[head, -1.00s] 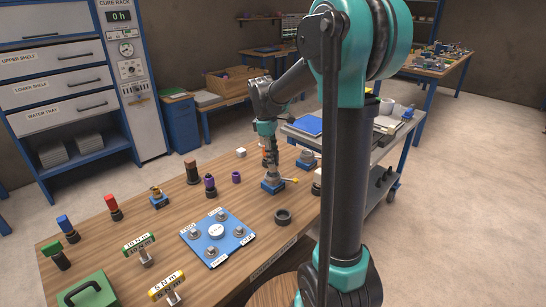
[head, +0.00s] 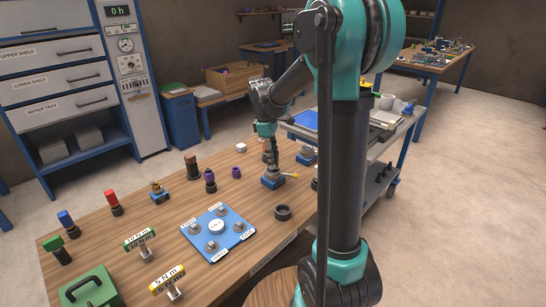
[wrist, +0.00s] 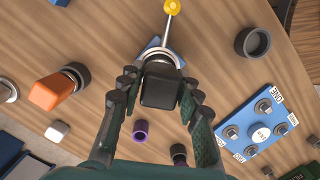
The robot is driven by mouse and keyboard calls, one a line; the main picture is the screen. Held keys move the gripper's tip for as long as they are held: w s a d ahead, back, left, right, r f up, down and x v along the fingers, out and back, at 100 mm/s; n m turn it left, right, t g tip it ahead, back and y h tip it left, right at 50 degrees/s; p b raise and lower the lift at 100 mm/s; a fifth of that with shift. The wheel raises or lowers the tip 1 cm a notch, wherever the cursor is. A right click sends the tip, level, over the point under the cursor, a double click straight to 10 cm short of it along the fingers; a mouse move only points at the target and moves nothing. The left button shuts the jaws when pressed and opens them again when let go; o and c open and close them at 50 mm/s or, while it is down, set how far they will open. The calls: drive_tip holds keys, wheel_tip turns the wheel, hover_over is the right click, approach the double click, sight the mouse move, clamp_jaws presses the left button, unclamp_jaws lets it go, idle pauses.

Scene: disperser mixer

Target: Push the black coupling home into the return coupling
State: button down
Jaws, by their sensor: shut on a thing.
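My gripper (wrist: 158,100) is shut on the black coupling (wrist: 160,88), which sits between its two fingers in the wrist view. In the head view my gripper (head: 270,152) points down over a metal fitting on a blue base (head: 273,181), seemingly the return coupling. A lever with a yellow knob (wrist: 172,7) reaches out from this fitting. The metal collar (wrist: 163,57) shows just beyond the black coupling. The coupling looks in line with the collar, but its body hides the joint, so I cannot tell how deep it sits.
A black ring (head: 283,212), a purple ring (head: 236,172) and a white block (head: 241,147) lie on the wooden table. A blue plate with several metal fittings (head: 240,252) lies nearer the front.

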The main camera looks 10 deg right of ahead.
drive_tip(key=shift+f, duration=0.7)
drive_tip(key=c, duration=1)
unclamp_jaws()
drive_tip(key=shift+r, duration=0.1)
drive_tip(key=r, duration=0.4)
drive_tip(key=a+r, duration=0.1)
drive_tip(key=r, duration=0.6)
drive_tip(key=shift+w+a+r, duration=0.35)
drive_tip(key=shift+w+r, duration=0.05)
